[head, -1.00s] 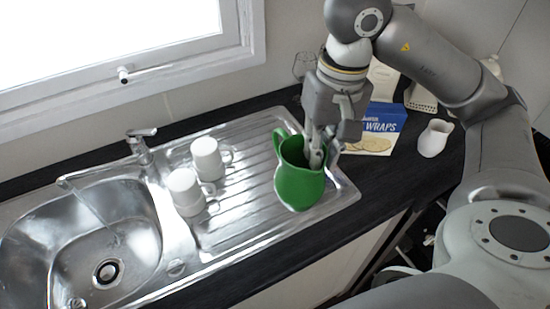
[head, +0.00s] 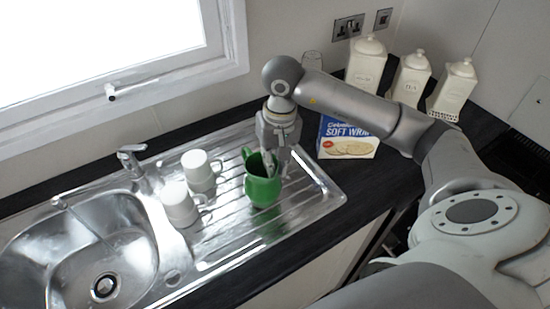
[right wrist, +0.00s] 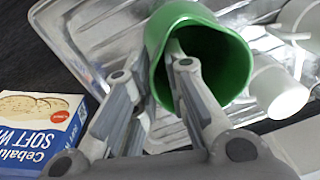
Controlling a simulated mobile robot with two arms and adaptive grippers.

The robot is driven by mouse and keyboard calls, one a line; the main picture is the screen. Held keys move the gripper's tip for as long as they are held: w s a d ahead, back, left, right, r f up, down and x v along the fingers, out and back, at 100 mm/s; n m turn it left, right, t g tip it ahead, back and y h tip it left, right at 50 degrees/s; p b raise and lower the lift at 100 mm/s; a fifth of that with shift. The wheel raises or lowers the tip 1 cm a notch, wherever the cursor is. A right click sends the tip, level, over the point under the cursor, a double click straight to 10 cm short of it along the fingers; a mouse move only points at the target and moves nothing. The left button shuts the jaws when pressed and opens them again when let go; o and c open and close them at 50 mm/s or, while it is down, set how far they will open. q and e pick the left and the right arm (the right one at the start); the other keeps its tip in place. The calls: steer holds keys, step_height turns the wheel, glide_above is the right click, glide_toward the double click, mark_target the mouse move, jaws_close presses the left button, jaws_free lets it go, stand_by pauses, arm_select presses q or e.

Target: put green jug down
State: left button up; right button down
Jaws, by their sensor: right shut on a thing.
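The green jug (head: 262,190) is upright over the right part of the metal draining board (head: 318,205), its handle towards the upper left. I cannot tell whether its base touches the board. My right gripper (head: 272,166) is above it and shut on its rim. In the right wrist view the jug (right wrist: 168,30) shows its open mouth, with one finger of the right gripper (right wrist: 160,85) inside and the other outside the wall. My left gripper is not in view.
White mugs (head: 181,204) stand left of the jug, beside the sink (head: 130,235). A soft wraps box (head: 347,148) stands behind right, with cream canisters (head: 410,78) at the back. The board in front of the jug is clear.

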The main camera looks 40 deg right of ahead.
steer(key=shift+f, duration=0.2)
steer(key=shift+f, duration=0.15)
steer(key=c, duration=1.9)
jaws_free()
steer(key=shift+f+b, duration=0.1)
steer(key=shift+b, duration=0.2)
steer(key=o, duration=0.4)
steer(key=shift+o, duration=0.2)
